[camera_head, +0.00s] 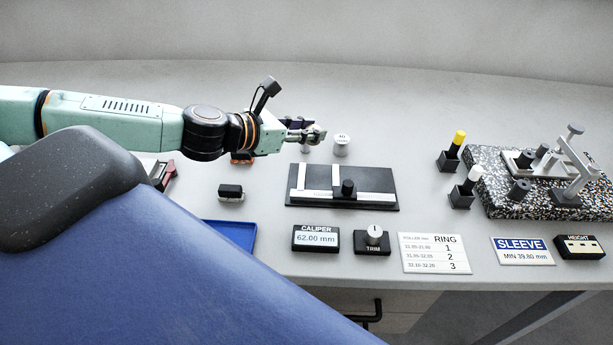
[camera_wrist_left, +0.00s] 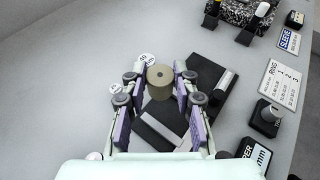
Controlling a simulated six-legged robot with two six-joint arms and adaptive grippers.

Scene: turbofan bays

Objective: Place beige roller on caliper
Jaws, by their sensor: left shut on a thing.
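The beige roller (camera_wrist_left: 160,82) sits between the finger pads of my left gripper (camera_wrist_left: 158,98) in the left wrist view. My left gripper is shut on it. In the head view the left gripper (camera_head: 312,134) is above the bench, behind the caliper; I cannot make out the roller clearly there. The caliper (camera_head: 302,197) is a dark plate with pale jaws and a black knob. It also shows below the gripper in the left wrist view (camera_wrist_left: 207,75), partly hidden by the fingers. The roller appears apart from it. My right gripper is not in view.
A labelled grey cylinder (camera_head: 342,147) stands behind the caliper. In front are the caliper display (camera_head: 316,239) reading 62.00 mm, a trim knob (camera_head: 373,240) and a ring card (camera_head: 434,254). A speckled slab (camera_head: 500,205) with a height gauge is at right. A blue tray (camera_head: 236,234) is at left.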

